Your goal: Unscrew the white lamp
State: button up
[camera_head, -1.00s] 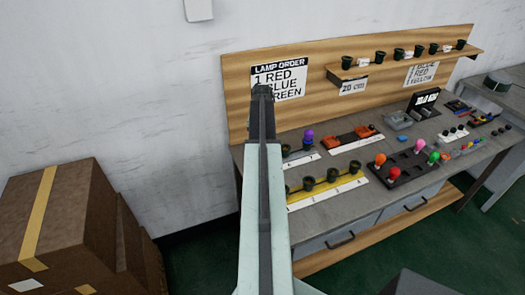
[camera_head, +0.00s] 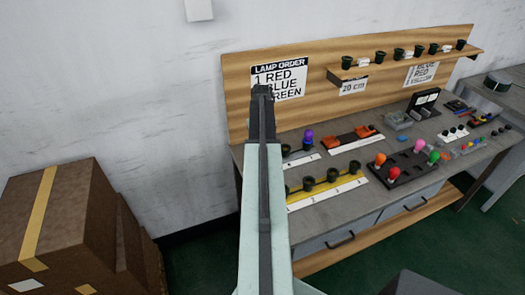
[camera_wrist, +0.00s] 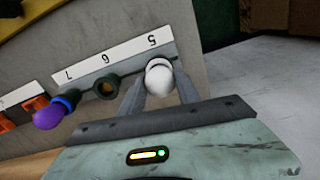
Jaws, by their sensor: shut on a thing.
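The white lamp (camera_wrist: 159,78) shows in the wrist view at the position marked 5 on a labelled strip (camera_wrist: 115,60). My gripper (camera_wrist: 160,88) is shut on it, with one finger on each side of the bulb. The lamp's base and its socket are hidden behind the bulb and fingers. In the head view my arm covers the white lamp, and my gripper (camera_head: 262,92) shows only as a dark end in front of the back board. An empty dark socket (camera_wrist: 106,88) is beside the lamp at position 6. A purple lamp (camera_wrist: 50,115) stands at position 7.
In the head view, a yellow strip (camera_head: 325,195) with several dark sockets lies nearer the front. A black rack (camera_head: 408,168) with coloured lamps stands to the right. Orange parts (camera_head: 352,137) lie behind. Cardboard boxes (camera_head: 60,220) stand left of the bench.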

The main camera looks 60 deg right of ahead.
jog(key=n, duration=0.4)
jog(key=shift+n, duration=0.3)
jog(key=n, duration=0.4)
jog(key=shift+r+n, duration=0.1)
jog(key=shift+n, duration=0.2)
jog(key=n, duration=0.4)
